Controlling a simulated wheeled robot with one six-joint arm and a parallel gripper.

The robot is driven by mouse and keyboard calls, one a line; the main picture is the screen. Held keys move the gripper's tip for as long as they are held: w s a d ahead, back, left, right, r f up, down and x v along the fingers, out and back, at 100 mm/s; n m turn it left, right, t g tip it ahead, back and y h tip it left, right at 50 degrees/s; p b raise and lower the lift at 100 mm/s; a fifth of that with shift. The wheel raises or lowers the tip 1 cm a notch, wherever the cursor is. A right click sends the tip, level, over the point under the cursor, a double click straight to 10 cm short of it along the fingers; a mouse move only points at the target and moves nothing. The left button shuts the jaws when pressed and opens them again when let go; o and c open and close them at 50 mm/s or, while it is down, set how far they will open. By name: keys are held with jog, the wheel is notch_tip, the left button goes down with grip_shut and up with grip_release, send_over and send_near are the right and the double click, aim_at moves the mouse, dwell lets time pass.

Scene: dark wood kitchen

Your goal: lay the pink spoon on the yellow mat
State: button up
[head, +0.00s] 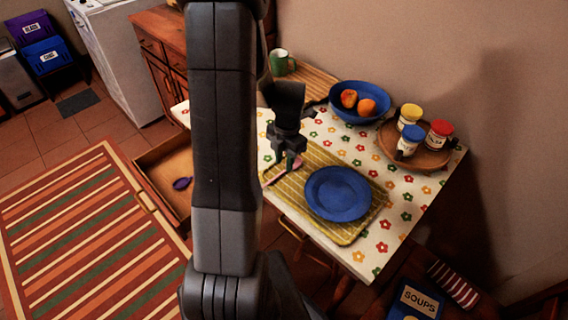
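The yellow mat (345,237) is striped and lies on the flowered tablecloth, with a blue plate on it. My gripper (284,166) points down at the mat's upper left part. A pink spoon (297,164) shows in part at the fingertips, by the mat's left edge. The fingers hide much of it. I cannot tell whether the fingers grip it or whether it touches the mat.
The blue plate (338,194) fills the mat's middle. A blue bowl (345,112) with fruit, a green mug (279,63) and a wooden tray (425,158) with jars stand behind. A purple spoon (182,183) lies in the open drawer (160,161).

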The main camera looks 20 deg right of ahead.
notch_tip(320, 180, up, 10)
jog(key=shift+w+d, duration=0.15)
jog(key=shift+d, duration=0.25)
jog(key=shift+f, duration=0.1)
